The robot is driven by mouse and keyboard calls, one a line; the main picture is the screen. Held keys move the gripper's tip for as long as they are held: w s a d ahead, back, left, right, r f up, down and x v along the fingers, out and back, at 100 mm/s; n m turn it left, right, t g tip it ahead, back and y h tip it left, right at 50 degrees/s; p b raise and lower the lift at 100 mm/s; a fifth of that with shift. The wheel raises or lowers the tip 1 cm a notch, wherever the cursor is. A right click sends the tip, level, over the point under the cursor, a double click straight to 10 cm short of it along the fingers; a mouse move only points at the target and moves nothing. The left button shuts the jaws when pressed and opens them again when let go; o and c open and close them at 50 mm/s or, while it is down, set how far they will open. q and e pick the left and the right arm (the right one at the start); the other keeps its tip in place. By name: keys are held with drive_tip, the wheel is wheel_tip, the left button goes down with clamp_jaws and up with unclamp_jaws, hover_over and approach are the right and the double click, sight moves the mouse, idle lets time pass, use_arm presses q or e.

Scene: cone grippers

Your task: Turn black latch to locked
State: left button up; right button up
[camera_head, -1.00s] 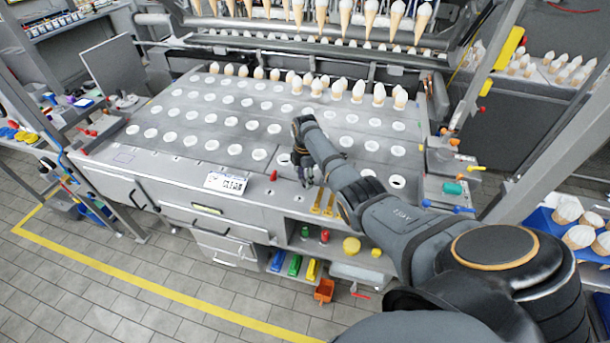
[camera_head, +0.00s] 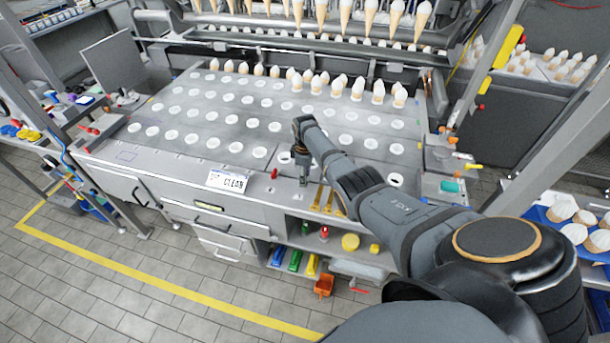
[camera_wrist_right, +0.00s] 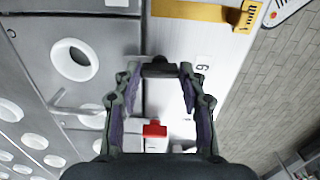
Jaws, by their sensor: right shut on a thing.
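The black latch (camera_wrist_right: 159,70) is a small dark piece on the machine's front edge, seen in the right wrist view between my fingertips. My right gripper (camera_wrist_right: 160,72) is shut on it, one finger on each side. In the head view my right gripper (camera_head: 304,180) points down at the front edge of the grey worktop, and it hides the latch there. A thin metal bar lies close to the latch in the wrist view; I cannot tell if it belongs to it. My left gripper is not in view.
A red latch (camera_wrist_right: 155,130) stands close by on the same edge. Yellow handles (camera_head: 322,198) are just right of the gripper. A white sign (camera_head: 227,181) lies to the left. The worktop (camera_head: 215,133) has rows of white-rimmed holes, with cones (camera_head: 317,85) at the back.

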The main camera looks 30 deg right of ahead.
drive_tip(key=shift+w+r+m, duration=0.1)
drive_tip(key=shift+m, duration=0.3)
drive_tip(key=o, duration=1.1)
drive_tip(key=shift+o, duration=0.2)
wheel_tip(320, 180, up, 12)
